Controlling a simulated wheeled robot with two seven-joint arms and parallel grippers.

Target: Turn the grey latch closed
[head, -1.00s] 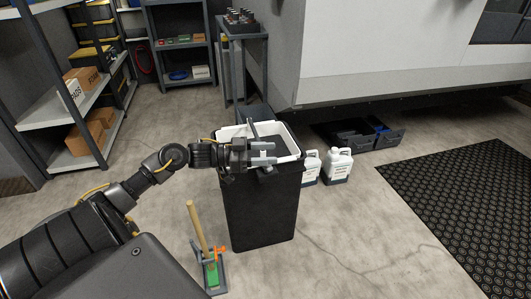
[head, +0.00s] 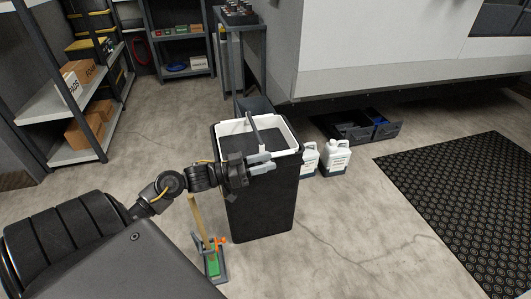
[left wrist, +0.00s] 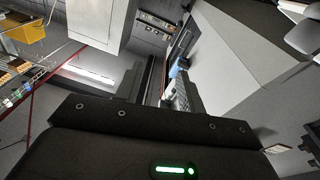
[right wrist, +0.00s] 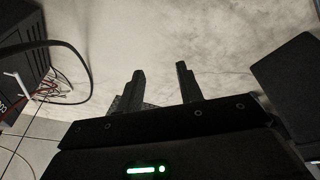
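My left gripper (head: 270,163) is at the front rim of a black bin (head: 262,205) in the head view. Its two pale fingers point right and look apart, with nothing clear between them. A thin grey bar (head: 254,130) slants over the bin's white-rimmed opening, its lower end close to the fingers. I cannot tell whether it touches them, or whether it is the grey latch. No other latch can be made out. In the right wrist view my right gripper (right wrist: 162,85) is open and empty above the floor. It is not in the head view.
White jugs (head: 336,157) stand right of the bin. A green-based tool with a wooden handle (head: 199,225) is on the floor at front left. Shelves (head: 75,100) stand at left, dark open bins (head: 360,130) behind the jugs, and a black mat (head: 465,200) at right.

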